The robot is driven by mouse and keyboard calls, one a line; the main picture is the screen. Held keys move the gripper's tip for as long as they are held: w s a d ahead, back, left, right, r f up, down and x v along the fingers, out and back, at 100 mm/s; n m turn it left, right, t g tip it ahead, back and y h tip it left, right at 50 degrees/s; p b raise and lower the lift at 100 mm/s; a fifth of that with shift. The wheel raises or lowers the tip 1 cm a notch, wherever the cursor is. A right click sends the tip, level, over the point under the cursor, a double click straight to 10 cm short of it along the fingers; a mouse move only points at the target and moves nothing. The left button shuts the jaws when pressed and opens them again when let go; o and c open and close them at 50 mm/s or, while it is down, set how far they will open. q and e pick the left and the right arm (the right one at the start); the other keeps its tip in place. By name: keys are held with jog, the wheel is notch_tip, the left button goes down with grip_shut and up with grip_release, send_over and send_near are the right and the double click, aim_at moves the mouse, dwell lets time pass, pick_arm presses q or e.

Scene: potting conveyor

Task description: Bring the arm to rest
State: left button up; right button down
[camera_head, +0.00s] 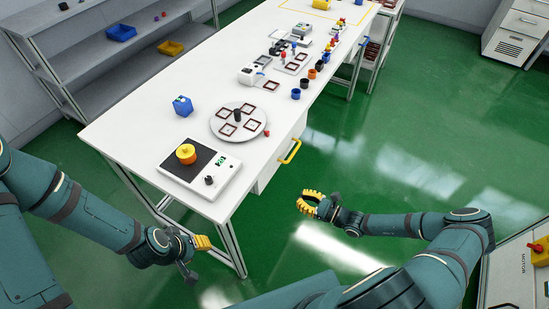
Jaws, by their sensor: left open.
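My right gripper (309,202) has yellow curved fingers and hovers over the green floor to the right of the table. A gap shows between its fingers, and it is empty. Both arms are bent and touch nothing that I can see.
The white table (150,115) runs away from me. Grey shelves stand left; green floor is free right.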

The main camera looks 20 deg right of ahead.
jog(key=s+a+n+g+h+b, duration=0.1)
jog(key=s+a+n+g, duration=0.4)
jog(key=a+n+g, duration=0.25)
jog(key=s+a+n+g, duration=0.4)
jog(key=a+n+g, duration=0.2)
jog(key=a, duration=0.2)
notch_tip(320, 180, up, 7)
jog(key=s+n+t+h+b, duration=0.1)
jog(key=n+h, duration=0.5)
jog(key=n, duration=0.6)
jog(key=shift+a+t+h, duration=0.15)
jog(key=shift+t+h, duration=0.25)
jog(key=shift+t, duration=0.05)
jog(key=shift+s, duration=0.1)
